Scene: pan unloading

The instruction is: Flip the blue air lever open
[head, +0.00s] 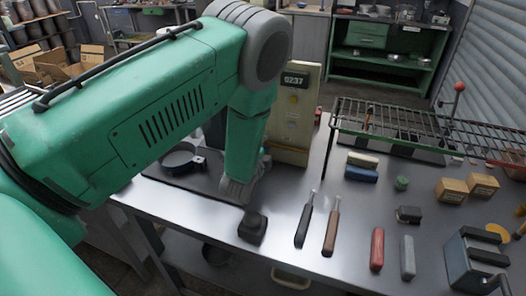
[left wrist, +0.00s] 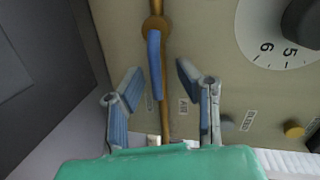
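The blue air lever (left wrist: 154,62) shows in the left wrist view, hanging down from a round brass pivot (left wrist: 155,27) and lying nearly along a thin brass pipe (left wrist: 166,105). My left gripper (left wrist: 159,74) is open, with one finger on each side of the lever and visible gaps between the fingers and the lever. In the head view my green left arm reaches down beside the beige machine panel (head: 291,115). The lever cannot be made out there, and the fingers are not clear. My right gripper is not in view.
A dial (left wrist: 275,30) and a brass knob (left wrist: 293,130) sit on the panel right of the gripper. The grey table (head: 330,265) holds two handled tools (head: 318,222), a wire rack (head: 430,125), small blocks and a vise-like device (head: 470,262).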

